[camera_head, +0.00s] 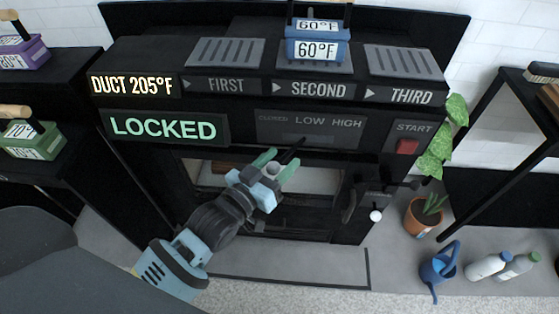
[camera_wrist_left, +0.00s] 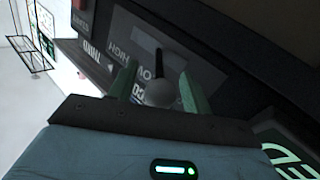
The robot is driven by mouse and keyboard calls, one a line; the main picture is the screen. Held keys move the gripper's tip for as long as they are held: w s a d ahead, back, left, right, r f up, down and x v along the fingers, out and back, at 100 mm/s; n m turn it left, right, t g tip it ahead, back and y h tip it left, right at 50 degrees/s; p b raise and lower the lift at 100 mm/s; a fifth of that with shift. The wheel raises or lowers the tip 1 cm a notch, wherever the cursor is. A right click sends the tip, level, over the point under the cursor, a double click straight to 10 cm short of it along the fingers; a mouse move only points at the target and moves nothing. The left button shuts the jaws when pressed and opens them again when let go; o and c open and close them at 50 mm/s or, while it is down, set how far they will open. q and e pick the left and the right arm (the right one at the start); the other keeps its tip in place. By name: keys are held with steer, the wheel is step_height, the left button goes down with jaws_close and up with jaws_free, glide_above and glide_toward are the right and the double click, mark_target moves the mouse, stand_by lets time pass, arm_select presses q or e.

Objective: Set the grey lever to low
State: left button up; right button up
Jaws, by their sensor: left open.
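The grey lever has a dark stick (camera_head: 291,151) coming out of a panel (camera_head: 266,130) marked CLOSED, LOW and HIGH. In the left wrist view its round grey knob (camera_wrist_left: 161,93) lies between my fingers, and its dark stick (camera_wrist_left: 157,65) rises to the slot. I cannot tell exactly which mark the lever stands at. My left gripper (camera_head: 277,164) is open, with a green finger on each side of the knob; in the left wrist view (camera_wrist_left: 160,90) contact with the knob is not clear. My right gripper is not in view.
A LOCKED display (camera_head: 164,127) is left of the panel, and a red START button (camera_head: 407,146) is right. A white-knobbed handle (camera_head: 376,216) sticks out below. A potted plant (camera_head: 424,216) and blue watering can (camera_head: 439,269) stand at right.

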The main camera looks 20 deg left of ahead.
arm_select(q)
steer(key=shift+w, duration=0.15)
jaws_close()
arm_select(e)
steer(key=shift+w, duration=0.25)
